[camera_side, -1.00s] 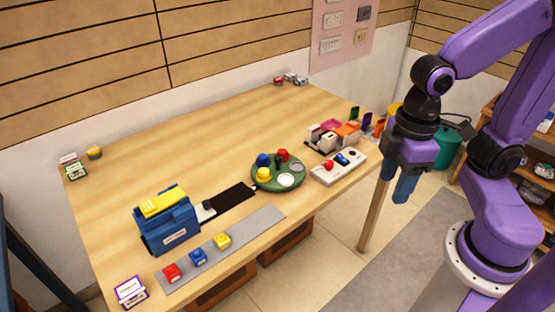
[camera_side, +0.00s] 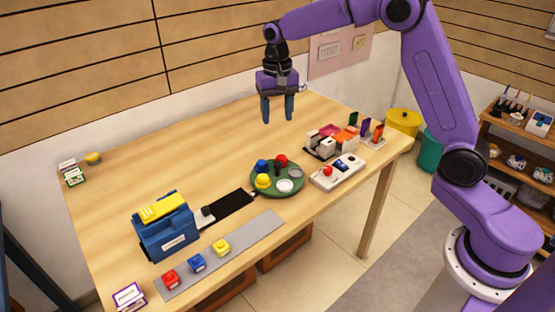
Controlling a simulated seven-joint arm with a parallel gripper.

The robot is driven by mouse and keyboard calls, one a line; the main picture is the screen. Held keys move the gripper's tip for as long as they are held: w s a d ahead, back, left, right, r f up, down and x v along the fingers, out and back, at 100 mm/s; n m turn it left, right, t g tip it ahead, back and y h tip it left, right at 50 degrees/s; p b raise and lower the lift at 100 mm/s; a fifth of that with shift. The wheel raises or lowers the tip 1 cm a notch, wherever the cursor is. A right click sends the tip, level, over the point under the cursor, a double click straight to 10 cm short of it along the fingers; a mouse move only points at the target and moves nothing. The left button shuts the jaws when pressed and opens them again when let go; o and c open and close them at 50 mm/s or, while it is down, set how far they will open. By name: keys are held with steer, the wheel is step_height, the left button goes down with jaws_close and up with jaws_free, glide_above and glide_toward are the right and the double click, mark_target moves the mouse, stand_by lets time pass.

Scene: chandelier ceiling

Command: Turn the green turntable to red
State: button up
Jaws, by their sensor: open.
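The green turntable (camera_side: 281,192) is a round green disc lying on the wooden table, right of the black strip. It carries a yellow piece (camera_side: 263,181), a blue piece (camera_side: 262,166), a red piece (camera_side: 281,160), a white disc (camera_side: 285,186) and a grey disc (camera_side: 296,173). A dark post stands at its middle. The red piece is at its back, the yellow one at its front left. My gripper (camera_side: 278,109) points down above the table's back part, in line with the turntable in the picture and well clear of it. Its two blue fingers are apart and empty.
A white panel with a red button (camera_side: 327,171) lies close right of the turntable. Trays of coloured parts (camera_side: 331,140) stand behind it. A blue box (camera_side: 166,228) with a yellow top and a grey strip with coloured blocks (camera_side: 221,246) are at the left.

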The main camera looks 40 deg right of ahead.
mark_target(277, 164)
steer(key=shift+m, duration=0.7)
steer(key=w+f, duration=0.1)
steer(key=f, duration=0.5)
steer(key=d+f, duration=0.1)
steer(key=f, duration=0.5)
steer(key=w+d+f, duration=0.1)
steer(key=f, duration=0.5)
steer(key=shift+w+d+f, duration=0.15)
steer(key=shift+w+d, duration=0.1)
steer(key=shift+w, duration=0.1)
jaws_close()
